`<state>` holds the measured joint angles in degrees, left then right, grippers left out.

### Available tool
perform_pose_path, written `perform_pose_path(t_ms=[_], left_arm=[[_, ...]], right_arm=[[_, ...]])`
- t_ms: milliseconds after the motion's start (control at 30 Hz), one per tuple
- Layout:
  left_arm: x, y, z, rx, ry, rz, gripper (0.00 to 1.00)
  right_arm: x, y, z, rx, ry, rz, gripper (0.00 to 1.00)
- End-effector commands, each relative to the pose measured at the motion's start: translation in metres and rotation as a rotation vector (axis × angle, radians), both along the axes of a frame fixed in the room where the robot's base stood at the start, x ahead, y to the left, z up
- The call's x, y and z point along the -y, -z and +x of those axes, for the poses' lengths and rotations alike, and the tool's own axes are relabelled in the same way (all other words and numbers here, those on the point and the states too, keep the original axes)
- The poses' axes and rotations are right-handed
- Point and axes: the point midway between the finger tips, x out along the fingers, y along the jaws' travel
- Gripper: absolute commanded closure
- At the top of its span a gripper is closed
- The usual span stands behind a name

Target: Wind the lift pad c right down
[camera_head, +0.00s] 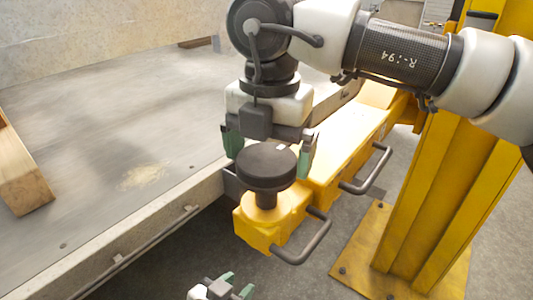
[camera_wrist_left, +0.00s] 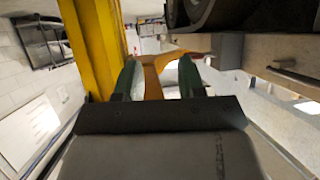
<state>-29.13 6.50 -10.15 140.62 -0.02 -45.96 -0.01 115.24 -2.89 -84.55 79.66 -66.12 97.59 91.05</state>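Lift pad c appears to be the round black pad (camera_head: 267,166) on a short dark stem at the end of a yellow lift arm (camera_head: 318,170). No letter shows on it. My right gripper (camera_head: 270,157) is at the pad from above, its green fingers on opposite sides of the rim. A narrow gap shows at the right finger; contact at the left one is unclear. My left gripper (camera_head: 235,287) is low at the bottom edge of the head view, below the yellow arm. In the left wrist view its fingers (camera_wrist_left: 157,76) are apart with nothing held between them.
The grey trailer deck (camera_head: 105,120) with its side rail (camera_head: 150,240) lies left of the pad. A wooden block (camera_head: 20,180) sits on the deck. Black bar handles (camera_head: 305,245) stick out from the yellow arm. A yellow post (camera_head: 430,200) stands at right; grey floor lies below.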

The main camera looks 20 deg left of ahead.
Motion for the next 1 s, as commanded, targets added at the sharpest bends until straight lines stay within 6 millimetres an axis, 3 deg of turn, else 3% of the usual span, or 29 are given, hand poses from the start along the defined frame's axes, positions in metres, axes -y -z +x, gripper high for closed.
perform_pose_path(t_ms=[367, 567, 800, 1000], left_arm=[[-0.002, 0.003, -0.003, -0.042, -0.003, 0.01, 0.61], [-0.012, 0.021, -0.024, -0.237, -0.018, 0.056, 0.61], [-0.026, 0.041, -0.062, -0.514, -0.037, 0.115, 0.61], [-0.034, 0.049, -0.085, -0.664, -0.049, 0.147, 0.61]], right_arm=[[-0.001, -0.006, -0.002, -0.004, -0.007, -0.005, 0.0], [0.0, -0.039, -0.002, -0.002, -0.006, -0.003, 0.0], [0.001, -0.082, -0.002, -0.002, -0.005, -0.002, 0.0], [0.001, -0.102, -0.001, -0.002, -0.003, -0.002, 0.0]])
